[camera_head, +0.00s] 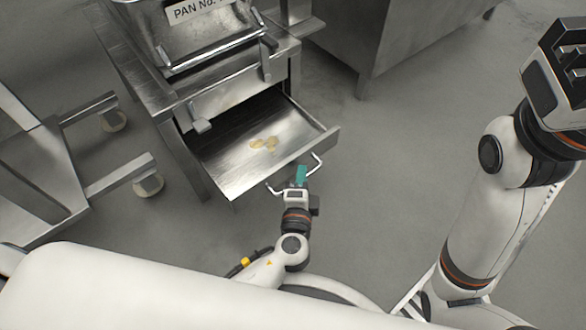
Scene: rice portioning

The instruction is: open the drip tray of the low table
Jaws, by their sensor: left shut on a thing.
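The drip tray (238,163) is a shallow metal drawer pulled well out of the low table (172,128), with a few pale yellowish patches on its floor. Its bar handle (316,164) sticks out from the front panel. My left gripper (300,177), with teal at the fingertips, is shut on the middle of this handle, in front of the tray. The gripper hides that part of the bar. My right gripper (560,62) is raised at the upper right, far from the tray. Its fingers are dark and I cannot tell how far apart they are.
A metal pan container (205,45) with a "PAN No." label stands on the low table. A wheeled metal frame (105,182) is at the left. A metal cabinet (385,40) stands at the back. Grey floor (400,150) is clear right of the tray.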

